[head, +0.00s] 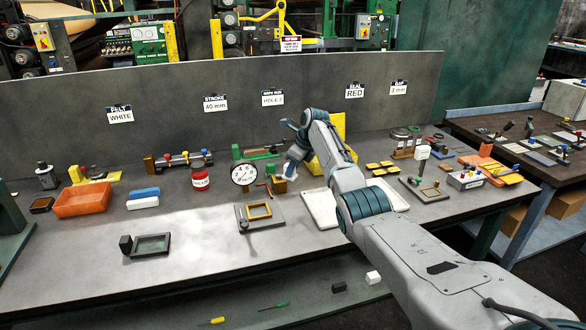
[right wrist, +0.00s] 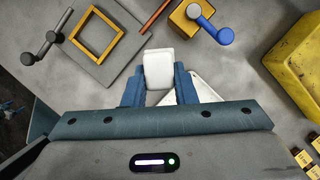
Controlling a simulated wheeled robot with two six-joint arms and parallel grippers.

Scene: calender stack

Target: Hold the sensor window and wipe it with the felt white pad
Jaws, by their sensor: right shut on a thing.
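My right gripper (right wrist: 158,80) is shut on a small white block (right wrist: 158,68), which looks like a felt pad. In the head view the right gripper (head: 286,172) is over the middle of the bench, right of the dial gauge; its tips are hard to make out there. A dark-framed window (head: 152,245) with a black block at its left end, likely the sensor window, lies at the front left of the bench. A white pad (head: 143,203) lies in front of a blue pad (head: 145,192), left of the red can. My left gripper is not in view.
A yellow frame on a grey plate (head: 258,211) sits left of my right arm; it also shows in the wrist view (right wrist: 97,36). A dial gauge (head: 243,174), red can (head: 200,180) and orange bin (head: 84,200) stand behind. The front left bench edge is clear.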

